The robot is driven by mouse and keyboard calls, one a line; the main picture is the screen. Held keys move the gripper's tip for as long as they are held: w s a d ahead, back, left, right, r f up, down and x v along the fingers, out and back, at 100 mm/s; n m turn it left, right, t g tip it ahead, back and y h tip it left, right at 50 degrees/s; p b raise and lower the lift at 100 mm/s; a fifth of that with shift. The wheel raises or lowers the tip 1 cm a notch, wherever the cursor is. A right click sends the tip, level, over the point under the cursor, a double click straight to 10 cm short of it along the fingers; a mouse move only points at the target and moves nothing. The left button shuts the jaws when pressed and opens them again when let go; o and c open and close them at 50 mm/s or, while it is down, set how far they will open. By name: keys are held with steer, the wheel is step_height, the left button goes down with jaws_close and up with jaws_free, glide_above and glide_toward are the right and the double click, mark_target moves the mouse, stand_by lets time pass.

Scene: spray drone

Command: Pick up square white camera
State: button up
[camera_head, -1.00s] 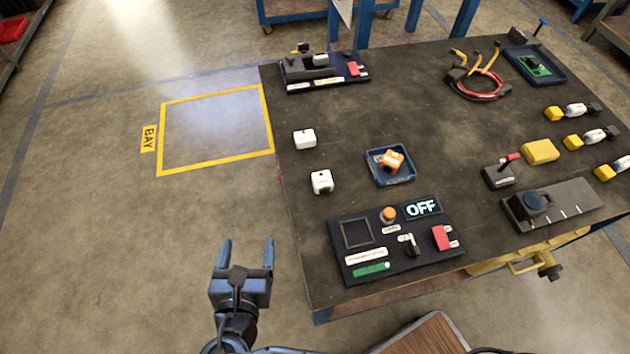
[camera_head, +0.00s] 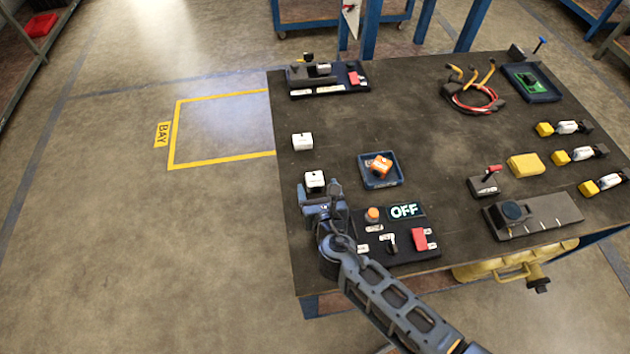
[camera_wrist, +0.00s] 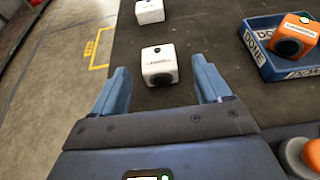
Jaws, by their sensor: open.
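Two white box-shaped cameras are near the table's left edge. The nearer white camera (camera_head: 314,179) is just past my gripper (camera_head: 318,190). In the wrist view this white camera (camera_wrist: 159,65) sits between and slightly beyond the tips of my open gripper (camera_wrist: 162,85), with a dark lens facing me. The fingers look apart from it on both sides. The farther white camera (camera_head: 302,141) stands behind it, and it also shows at the top of the wrist view (camera_wrist: 149,11). I cannot tell which of the two is square.
A blue tray (camera_head: 368,184) with an orange camera (camera_head: 379,167) lies to the right. A control panel (camera_head: 428,252) with an OFF display is close beside my arm. The table's left edge (camera_head: 285,222) is near the gripper. The table is clear behind the tray.

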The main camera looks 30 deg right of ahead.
mark_target(315, 179)
steer(key=shift+x, duration=2.35)
steer(key=shift+w+r, duration=0.1)
steer(key=shift+r, duration=0.05)
steer(key=shift+c, duration=0.3)
steer(key=shift+a, duration=0.1)
steer(key=c, duration=1)
steer(key=shift+r, duration=0.15)
